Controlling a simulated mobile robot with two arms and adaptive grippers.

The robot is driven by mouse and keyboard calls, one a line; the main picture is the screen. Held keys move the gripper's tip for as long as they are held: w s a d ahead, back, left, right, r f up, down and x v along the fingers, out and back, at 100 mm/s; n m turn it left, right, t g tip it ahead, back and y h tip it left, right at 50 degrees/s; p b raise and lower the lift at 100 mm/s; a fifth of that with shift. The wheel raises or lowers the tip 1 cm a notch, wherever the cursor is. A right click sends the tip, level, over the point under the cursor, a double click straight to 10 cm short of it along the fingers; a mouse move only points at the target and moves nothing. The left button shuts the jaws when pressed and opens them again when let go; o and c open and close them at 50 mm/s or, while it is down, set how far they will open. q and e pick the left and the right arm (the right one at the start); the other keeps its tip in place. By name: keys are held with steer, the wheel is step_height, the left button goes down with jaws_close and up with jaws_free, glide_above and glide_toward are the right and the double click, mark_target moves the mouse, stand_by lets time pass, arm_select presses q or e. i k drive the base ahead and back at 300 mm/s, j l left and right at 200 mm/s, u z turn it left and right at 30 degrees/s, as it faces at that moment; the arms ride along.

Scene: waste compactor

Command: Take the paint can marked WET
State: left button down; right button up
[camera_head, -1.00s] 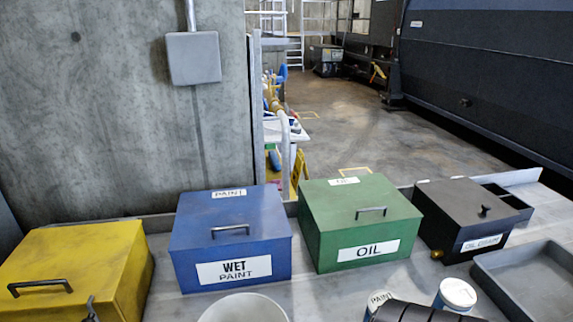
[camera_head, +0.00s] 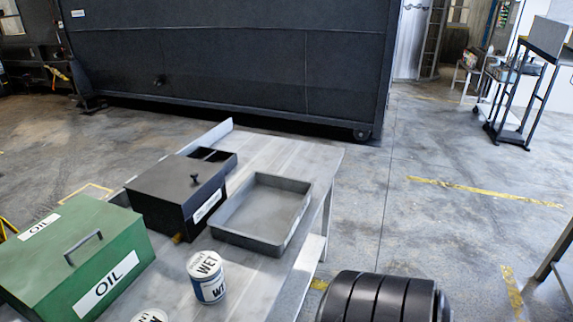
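The paint can marked WET (camera_head: 208,281) stands upright on the grey table (camera_head: 278,165), in front of the grey tray. Its white lid and blue-and-white side carry lettering, and WET reads on the lid. A second white lid (camera_head: 149,316) is cut off by the bottom edge, its marking only partly visible. Neither gripper's fingers show. A black ribbed rounded part, probably mine, fills the bottom right of the view.
A green OIL box (camera_head: 78,256) stands at left, a black lidded box (camera_head: 177,194) behind the can, and an empty shallow grey tray (camera_head: 262,213) to its right. A dark container (camera_head: 230,62) stands beyond the table. Open floor lies right of the table.

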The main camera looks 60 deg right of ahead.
mark_target(205, 270)
steer(key=l+z, duration=0.1)
steer(key=z, duration=1.25)
